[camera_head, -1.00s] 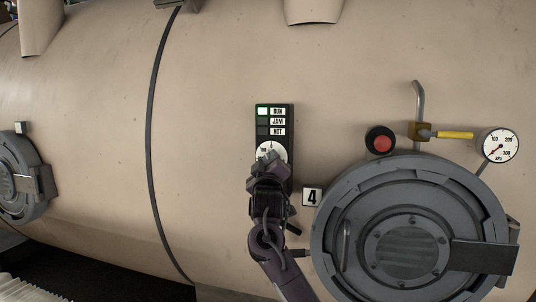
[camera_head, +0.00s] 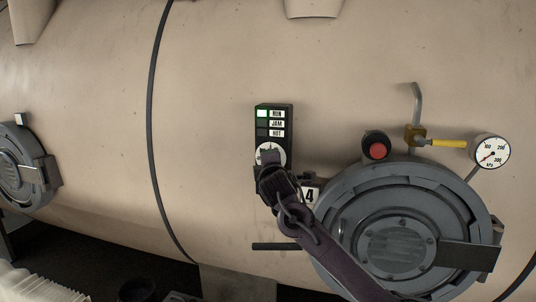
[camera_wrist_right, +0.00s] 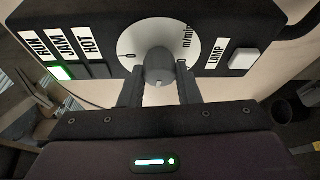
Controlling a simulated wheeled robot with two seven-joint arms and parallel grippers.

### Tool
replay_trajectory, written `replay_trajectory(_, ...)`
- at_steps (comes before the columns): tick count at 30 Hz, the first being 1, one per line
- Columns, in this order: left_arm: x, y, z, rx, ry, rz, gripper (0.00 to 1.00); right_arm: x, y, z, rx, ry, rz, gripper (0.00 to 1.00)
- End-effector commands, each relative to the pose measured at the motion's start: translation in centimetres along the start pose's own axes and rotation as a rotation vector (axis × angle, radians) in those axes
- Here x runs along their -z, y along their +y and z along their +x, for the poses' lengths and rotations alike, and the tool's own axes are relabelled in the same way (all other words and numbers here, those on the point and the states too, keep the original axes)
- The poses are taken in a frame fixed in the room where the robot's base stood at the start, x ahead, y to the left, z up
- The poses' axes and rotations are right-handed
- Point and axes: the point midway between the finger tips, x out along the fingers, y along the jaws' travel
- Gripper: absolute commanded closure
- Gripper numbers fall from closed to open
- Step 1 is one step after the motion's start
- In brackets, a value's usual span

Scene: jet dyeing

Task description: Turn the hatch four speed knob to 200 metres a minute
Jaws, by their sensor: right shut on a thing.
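The hatch four control box (camera_head: 285,112) is a dark box on the beige vessel wall, left of the number 4 plate (camera_head: 311,195). Its white speed dial (camera_head: 281,153) is partly covered by my right gripper (camera_head: 269,158). In the wrist view the dial (camera_wrist_right: 192,45) shows a 0 and "m/min"; other figures are hidden or unreadable. The round grey speed knob (camera_wrist_right: 159,66) stands at its middle. My right gripper (camera_wrist_right: 159,82) is shut on the knob, a finger at each side. The knob's setting cannot be read. My left gripper is not in view.
The green RUN lamp (camera_wrist_right: 61,73) is lit above the dark JAM and HOT lamps. A LAMP button (camera_wrist_right: 243,58) is beside the dial. The round hatch (camera_head: 400,235), red button (camera_head: 377,151), yellow-handled valve (camera_head: 445,143) and gauge (camera_head: 490,152) are to the right.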

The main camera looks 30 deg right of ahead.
Motion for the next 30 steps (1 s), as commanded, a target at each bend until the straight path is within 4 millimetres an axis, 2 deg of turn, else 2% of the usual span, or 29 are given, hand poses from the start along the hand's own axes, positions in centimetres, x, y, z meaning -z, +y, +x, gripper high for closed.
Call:
replay_trajectory(3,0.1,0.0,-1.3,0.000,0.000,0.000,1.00,-0.1,0.4,0.0,0.037,-0.001,-0.089,0.93)
replay_trajectory(13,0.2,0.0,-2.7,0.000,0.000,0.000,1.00,0.0,0.2,0.0,0.108,0.000,-0.258,0.93)
replay_trajectory(30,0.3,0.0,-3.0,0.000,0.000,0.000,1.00,0.1,0.0,0.0,0.132,0.001,-0.315,0.93)
